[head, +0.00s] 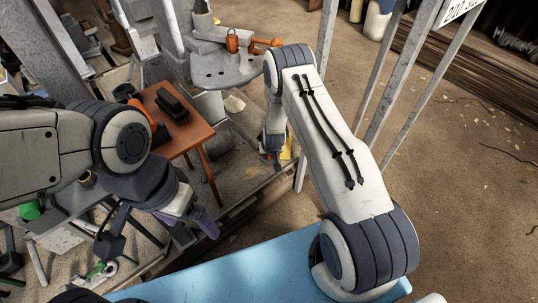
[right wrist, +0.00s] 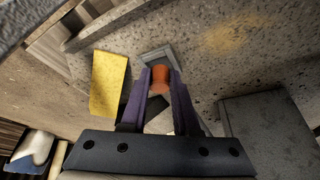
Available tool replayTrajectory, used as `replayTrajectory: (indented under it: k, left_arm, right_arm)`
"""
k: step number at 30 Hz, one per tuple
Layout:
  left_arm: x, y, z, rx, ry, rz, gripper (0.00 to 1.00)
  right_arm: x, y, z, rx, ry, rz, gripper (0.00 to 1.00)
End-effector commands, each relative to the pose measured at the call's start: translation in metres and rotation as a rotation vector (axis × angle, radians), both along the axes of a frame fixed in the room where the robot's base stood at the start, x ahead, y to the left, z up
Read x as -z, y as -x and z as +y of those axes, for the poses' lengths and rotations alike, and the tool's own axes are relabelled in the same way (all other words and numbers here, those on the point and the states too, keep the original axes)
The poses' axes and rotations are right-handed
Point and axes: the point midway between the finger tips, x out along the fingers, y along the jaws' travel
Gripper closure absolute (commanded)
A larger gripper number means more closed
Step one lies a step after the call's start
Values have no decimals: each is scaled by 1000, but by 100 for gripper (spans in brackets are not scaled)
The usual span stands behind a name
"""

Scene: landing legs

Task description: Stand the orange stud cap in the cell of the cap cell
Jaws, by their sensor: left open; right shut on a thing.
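The orange stud cap (right wrist: 160,82) is held between the purple fingers of my right gripper (right wrist: 160,86) in the right wrist view. A small grey square-edged holder (right wrist: 152,54), which looks like the cap cell, shows just beyond the cap. The cap and fingers cover part of it, and I cannot tell whether the cap touches it. In the head view my right arm reaches away and down, and the cap and cell cannot be made out there. My left gripper (head: 203,219) is open and empty at the lower left, away from both.
A yellow block (right wrist: 108,83) lies left of the cap, and a dark grey slab (right wrist: 268,134) lies to the right. In the head view an orange-brown table (head: 190,132) bears a black brush-like object (head: 172,104). Grey metal posts (head: 395,75) stand right of my right arm.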

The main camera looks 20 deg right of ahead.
Motion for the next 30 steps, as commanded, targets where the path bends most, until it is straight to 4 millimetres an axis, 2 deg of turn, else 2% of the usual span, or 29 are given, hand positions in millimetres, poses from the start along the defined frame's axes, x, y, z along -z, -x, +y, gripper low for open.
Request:
replayTrajectory:
  k: [30]
  left_arm:
    - [-6,0,0,0,0,0,9]
  right_arm:
    - [0,2,1,5,2,0,100]
